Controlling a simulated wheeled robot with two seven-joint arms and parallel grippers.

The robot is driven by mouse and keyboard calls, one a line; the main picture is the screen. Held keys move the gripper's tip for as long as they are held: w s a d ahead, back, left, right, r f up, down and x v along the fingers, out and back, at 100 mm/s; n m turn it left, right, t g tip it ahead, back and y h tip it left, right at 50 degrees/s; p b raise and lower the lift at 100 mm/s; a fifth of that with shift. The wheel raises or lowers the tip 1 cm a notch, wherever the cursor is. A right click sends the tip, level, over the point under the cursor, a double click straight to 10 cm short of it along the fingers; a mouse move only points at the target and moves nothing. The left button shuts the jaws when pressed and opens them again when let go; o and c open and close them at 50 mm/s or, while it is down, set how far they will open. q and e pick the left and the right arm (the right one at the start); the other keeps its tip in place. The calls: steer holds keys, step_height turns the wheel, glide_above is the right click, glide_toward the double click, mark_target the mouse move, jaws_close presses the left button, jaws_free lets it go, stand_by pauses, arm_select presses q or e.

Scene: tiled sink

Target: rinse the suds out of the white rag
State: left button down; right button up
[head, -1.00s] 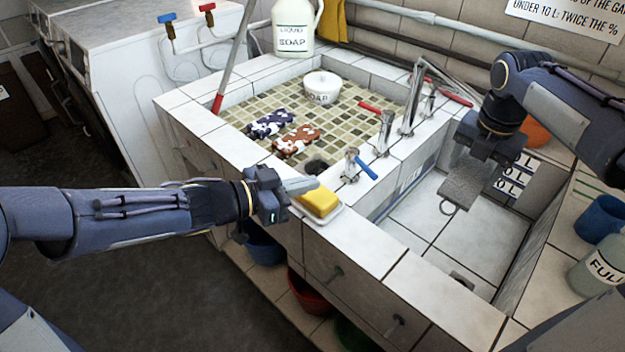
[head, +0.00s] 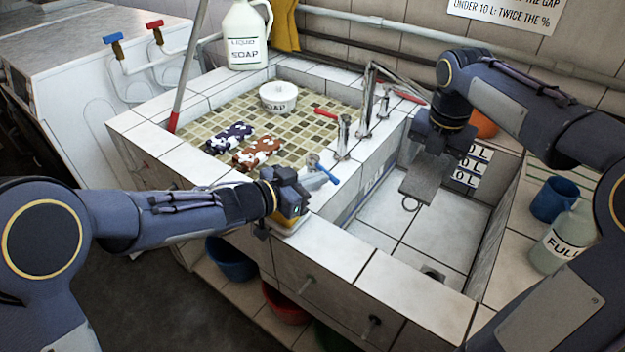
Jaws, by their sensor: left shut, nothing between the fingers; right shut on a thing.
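A tall spout (head: 368,92) and a red-handled tap (head: 341,130) stand on the divider between the basins.
Blue-and-white (head: 229,138) and brown-and-white (head: 257,151) bundles lie in the shallow tiled basin, with a white soap pot (head: 278,97) behind. A yellow sponge (head: 289,220) is mostly hidden under my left gripper. A jug (head: 563,240) and blue cup (head: 553,200) stand at right.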

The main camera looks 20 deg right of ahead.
arm_select(q)
steer(key=shift+d, duration=0.1)
steer(key=shift+s+d+n+t+y, duration=0.15)
steer(key=shift+d+n+t+y, duration=0.5)
steer(key=shift+n+t, duration=0.45)
steer(key=shift+d+n+t+y, duration=0.4)
steer(key=shift+n+t+y, duration=0.25)
steer(key=shift+t, duration=0.35)
steer(key=shift+a, duration=0.1)
steer(key=v, duration=1.3)
steer(key=shift+a, duration=0.45)
steer(key=shift+r, duration=0.15)
arm_select(e)
steer(key=shift+a, duration=0.1)
arm_select(q)
steer(key=shift+r+p, duration=0.4)
steer(key=shift+p, duration=0.05)
arm_select(e)
steer(key=a, duration=0.8)
steer(key=shift+w, duration=0.1)
